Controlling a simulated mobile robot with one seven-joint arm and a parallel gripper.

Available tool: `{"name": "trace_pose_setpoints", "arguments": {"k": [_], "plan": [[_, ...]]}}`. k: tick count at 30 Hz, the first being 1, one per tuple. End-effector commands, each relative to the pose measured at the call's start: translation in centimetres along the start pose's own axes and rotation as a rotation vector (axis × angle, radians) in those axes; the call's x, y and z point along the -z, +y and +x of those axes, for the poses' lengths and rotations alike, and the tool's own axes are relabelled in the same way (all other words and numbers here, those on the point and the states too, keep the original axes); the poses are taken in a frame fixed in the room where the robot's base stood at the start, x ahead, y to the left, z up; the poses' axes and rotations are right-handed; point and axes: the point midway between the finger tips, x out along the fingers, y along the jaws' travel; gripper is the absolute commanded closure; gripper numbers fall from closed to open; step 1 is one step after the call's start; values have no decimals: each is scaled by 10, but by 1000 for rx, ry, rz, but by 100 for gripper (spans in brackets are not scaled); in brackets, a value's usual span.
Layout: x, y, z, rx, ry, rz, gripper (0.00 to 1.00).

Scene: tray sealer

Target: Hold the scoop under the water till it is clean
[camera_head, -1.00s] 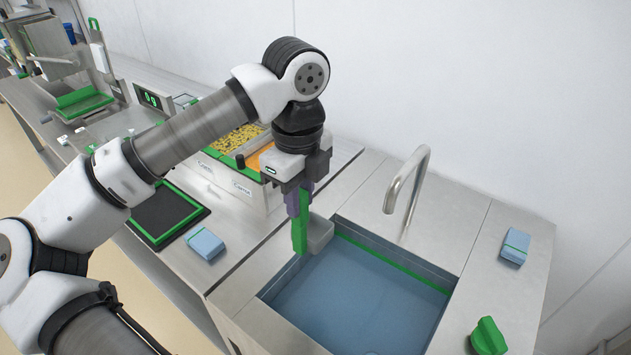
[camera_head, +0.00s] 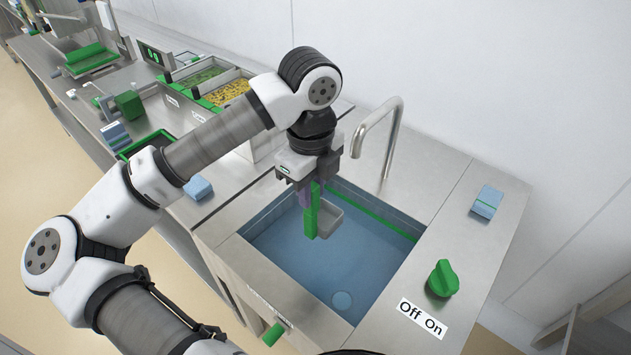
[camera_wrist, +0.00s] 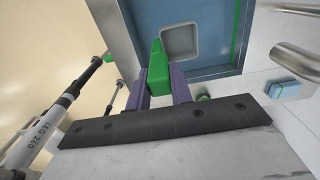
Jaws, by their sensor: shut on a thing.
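My gripper (camera_head: 314,186) is shut on the green handle of the scoop (camera_head: 328,217), whose grey bowl hangs low over the sink basin (camera_head: 270,225). In the wrist view the purple fingers of my gripper (camera_wrist: 160,80) clasp the handle from both sides, and the scoop's bowl (camera_wrist: 181,41) appears empty, with no dirt that I can make out. The metal tap (camera_head: 392,140) arches over the basin, its spout just right of and above the scoop. No stream of water shows. The green tap knob (camera_head: 442,279) stands on the right counter beside an "Off On" label (camera_head: 421,318).
A blue sponge-like block (camera_head: 487,202) lies on the right counter, and another (camera_head: 198,188) lies left of the sink. Food bins (camera_head: 222,90) stand behind my arm. A green handle (camera_head: 273,334) sticks out of the sink's front. The wall is close behind the tap.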

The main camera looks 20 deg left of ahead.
Motion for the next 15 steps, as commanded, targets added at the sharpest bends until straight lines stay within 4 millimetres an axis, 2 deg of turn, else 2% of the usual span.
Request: {"name": "trace_pose_setpoints", "arguments": {"k": [15], "plan": [[0,0,58,0,0,0,100]]}}
